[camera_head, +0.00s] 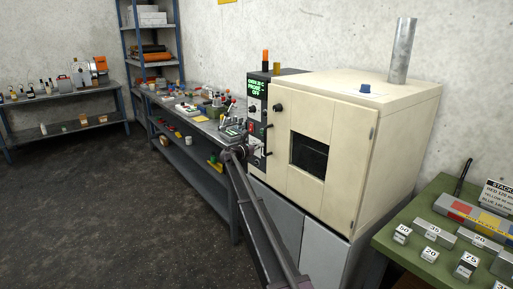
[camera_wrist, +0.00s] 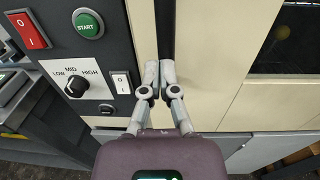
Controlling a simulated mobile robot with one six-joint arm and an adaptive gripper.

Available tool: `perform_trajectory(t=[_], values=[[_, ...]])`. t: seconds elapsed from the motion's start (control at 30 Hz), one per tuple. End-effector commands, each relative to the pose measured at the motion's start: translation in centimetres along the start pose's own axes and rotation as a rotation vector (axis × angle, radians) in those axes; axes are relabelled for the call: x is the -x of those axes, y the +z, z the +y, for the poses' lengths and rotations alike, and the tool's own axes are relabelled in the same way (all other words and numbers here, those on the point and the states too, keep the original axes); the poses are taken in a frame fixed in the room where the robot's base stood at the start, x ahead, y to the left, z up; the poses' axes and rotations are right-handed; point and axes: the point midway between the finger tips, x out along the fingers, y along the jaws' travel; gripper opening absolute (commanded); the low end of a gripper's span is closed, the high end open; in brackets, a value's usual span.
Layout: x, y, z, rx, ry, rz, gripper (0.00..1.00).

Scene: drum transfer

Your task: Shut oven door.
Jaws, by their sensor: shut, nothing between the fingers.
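The cream oven (camera_head: 350,120) stands against the wall, with a dark window (camera_head: 308,155) in its front door (camera_head: 345,165). The door looks flush with the oven front, but I cannot tell whether a small gap is left. My gripper (camera_head: 243,150) is in front of the oven's left side, by the control panel (camera_head: 256,110). In the wrist view, my gripper (camera_wrist: 152,68) is shut and empty, its fingertips close to a dark vertical strip (camera_wrist: 164,25) on the cream front. I cannot tell whether they touch it.
The wrist view shows a green START button (camera_wrist: 88,23), a red switch (camera_wrist: 28,30) and a LOW-MID-HIGH knob (camera_wrist: 75,86) left of the fingers. A cluttered bench (camera_head: 205,125) stands left of the oven, a green table (camera_head: 425,240) to the right. The dark floor (camera_head: 100,200) is open.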

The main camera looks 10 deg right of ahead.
Motion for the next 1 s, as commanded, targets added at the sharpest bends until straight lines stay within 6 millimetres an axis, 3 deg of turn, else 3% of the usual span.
perform_trajectory(t=[0.67, 1.0], values=[[-0.8, 0.3, 0.7, 0.005, 0.013, -0.008, 0.00], [1.1, 0.3, 1.4, 0.004, 0.015, -0.007, 0.00]])
